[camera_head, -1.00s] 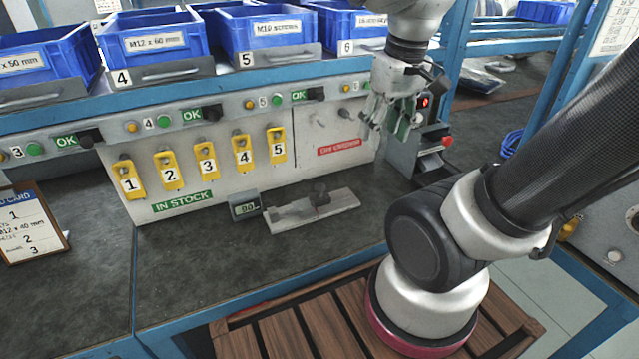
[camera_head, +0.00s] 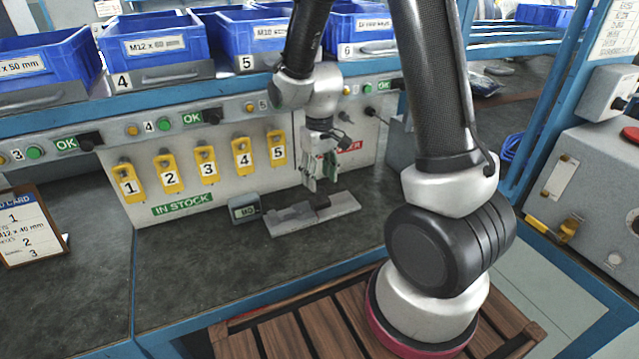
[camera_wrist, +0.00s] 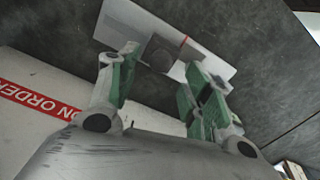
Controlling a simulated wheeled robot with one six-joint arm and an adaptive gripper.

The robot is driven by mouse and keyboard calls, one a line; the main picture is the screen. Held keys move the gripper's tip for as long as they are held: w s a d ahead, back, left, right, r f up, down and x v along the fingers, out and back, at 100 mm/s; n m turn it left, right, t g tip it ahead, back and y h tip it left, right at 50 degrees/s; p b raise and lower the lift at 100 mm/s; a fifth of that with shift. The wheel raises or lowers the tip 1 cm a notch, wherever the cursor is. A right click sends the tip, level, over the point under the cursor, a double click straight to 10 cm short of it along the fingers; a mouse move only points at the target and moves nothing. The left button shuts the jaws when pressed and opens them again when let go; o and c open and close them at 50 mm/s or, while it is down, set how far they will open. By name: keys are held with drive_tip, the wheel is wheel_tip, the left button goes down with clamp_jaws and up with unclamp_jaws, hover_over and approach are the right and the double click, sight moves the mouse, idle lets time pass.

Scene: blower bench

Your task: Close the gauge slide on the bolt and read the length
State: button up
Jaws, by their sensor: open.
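The gauge (camera_head: 345,205) is a flat light-grey plate lying on the dark bench top, with a grey block at its left. A dark slide block (camera_head: 318,200) sits on it near the middle. Its small display (camera_head: 245,208) stands at the left end; the reading is too small to make out surely. I cannot make out a bolt on the gauge. My gripper (camera_head: 321,180) is open and empty, pointing down just above and behind the gauge. In the wrist view the green-padded fingers (camera_wrist: 160,84) are apart, with the slide block (camera_wrist: 160,52) beyond them, between the fingertips.
A panel behind carries several numbered yellow tags (camera_head: 205,165) above a green IN STOCK label (camera_head: 182,204). Blue bins (camera_head: 155,40) line the shelf above. An order card (camera_head: 30,228) stands at the left.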

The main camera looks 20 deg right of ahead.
drive_tip(key=shift+f, duration=1.4)
drive_tip(key=c, duration=0.9)
drive_tip(key=shift+a, duration=2.5)
drive_tip(key=o, duration=0.9)
